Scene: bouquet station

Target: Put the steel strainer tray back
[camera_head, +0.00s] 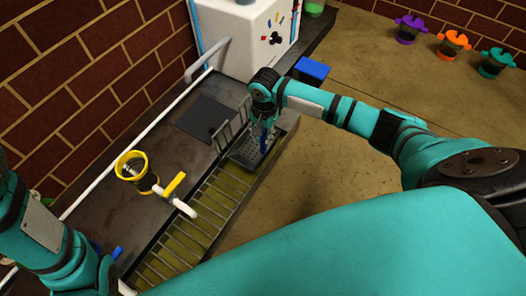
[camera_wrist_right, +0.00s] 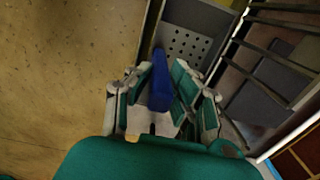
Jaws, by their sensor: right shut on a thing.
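The steel strainer tray (camera_head: 245,152) is a grey perforated plate at the far end of the slatted trough. Its holes also show in the right wrist view (camera_wrist_right: 188,46). My right gripper (camera_head: 262,132) is over the tray's near-right side, shut on its upright blue handle (camera_wrist_right: 160,80). The fingers stand on either side of the handle in the right wrist view (camera_wrist_right: 160,92). I cannot tell whether the tray rests on the trough or hangs slightly above it. My left arm shows at the lower left, but its gripper is out of view.
The slatted trough (camera_head: 205,205) runs along the dark counter. A yellow-rimmed cup (camera_head: 132,165) and a white tap with a yellow lever (camera_head: 175,185) stand beside it. A white machine (camera_head: 245,40) and a blue block (camera_head: 312,70) are behind. Purple, orange and teal pots stand far right.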

